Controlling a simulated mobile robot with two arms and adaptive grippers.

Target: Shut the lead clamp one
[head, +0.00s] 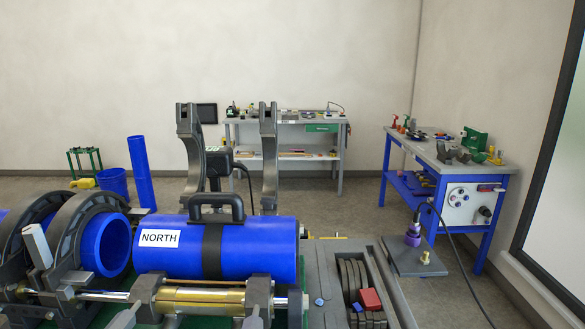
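The pipe fusion cart fills the lower left of the head view. Two dark grey clamp upper halves stand raised and open, a left one (187,146) and a right one (269,150), behind a blue pipe (265,248) labelled NORTH. The pipe lies level, with a black handle (216,206) and dark band around it. At the left, two dark clamp rings, a front one (72,226) and a rear one (16,248), arch over another blue pipe piece (104,246). The view does not show which clamp is lead clamp one. Neither gripper is visible.
A grey tray (330,276) with dark inserts and a red block (370,299) is right of the pipe. A grey stand (420,262) carries a purple-based tool (413,236) with a cable. A blue workbench (425,193) and a back bench (285,121) stand beyond open floor.

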